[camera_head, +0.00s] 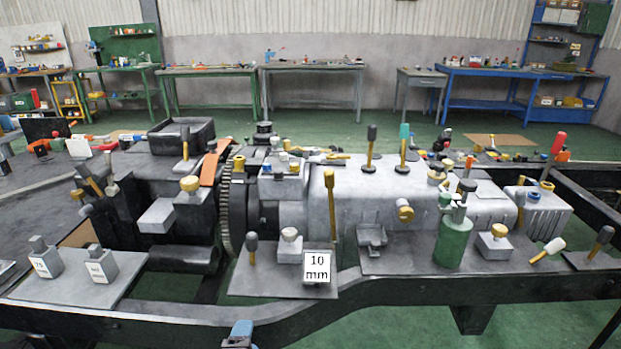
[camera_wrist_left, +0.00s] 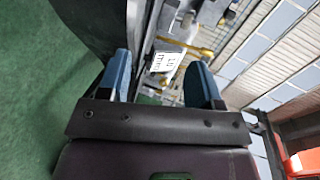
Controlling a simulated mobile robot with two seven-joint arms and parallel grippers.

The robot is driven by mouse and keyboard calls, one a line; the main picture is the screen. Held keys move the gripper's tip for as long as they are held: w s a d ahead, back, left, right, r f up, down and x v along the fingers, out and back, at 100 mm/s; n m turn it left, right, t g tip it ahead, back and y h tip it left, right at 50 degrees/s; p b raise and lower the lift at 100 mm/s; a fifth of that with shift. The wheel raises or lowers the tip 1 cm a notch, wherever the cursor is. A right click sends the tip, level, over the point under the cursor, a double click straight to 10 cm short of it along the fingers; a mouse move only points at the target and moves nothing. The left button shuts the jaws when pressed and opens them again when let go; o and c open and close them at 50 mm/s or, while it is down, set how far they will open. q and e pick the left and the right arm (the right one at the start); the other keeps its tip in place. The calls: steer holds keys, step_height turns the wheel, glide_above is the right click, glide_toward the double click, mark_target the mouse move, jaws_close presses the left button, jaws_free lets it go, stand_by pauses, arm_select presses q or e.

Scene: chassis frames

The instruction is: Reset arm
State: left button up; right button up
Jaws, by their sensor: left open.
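My left gripper (camera_head: 240,334) shows only as a small blue and grey tip at the bottom edge of the head view, in front of the chassis frame (camera_head: 300,325). In the left wrist view my left gripper (camera_wrist_left: 160,78) has its two blue fingers spread apart. Nothing is held between them. A white "10 mm" sign (camera_head: 317,267) stands on a grey plate on the frame. It also shows beyond the fingers in the wrist view, apart from them. My right gripper is not in view.
A grey engine and gearbox (camera_head: 370,200) fills the frame, with upright yellow-handled levers. A green cylinder (camera_head: 454,240) stands on the right plate. Two labelled blocks (camera_head: 100,264) sit at left. Workbenches (camera_head: 210,72) line the back wall. Green floor (camera_head: 400,332) is open in front.

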arm_select(q)
steer(key=s+a+f+n+g+p, duration=0.1)
steer(key=s+a+n, duration=0.3)
steer(key=s, duration=0.4)
steer(key=s+a+f+n+g+p, duration=0.1)
steer(key=s+a+f+n+g, duration=0.1)
steer(key=s+a+n, duration=0.3)
steer(key=s+a+f+n+g+p, duration=0.1)
steer(key=s+a+n, duration=0.4)
steer(key=s, duration=0.7)
steer(key=shift+s+f+n, duration=0.3)
steer(key=shift+f+n, duration=0.1)
steer(key=shift+n, duration=0.5)
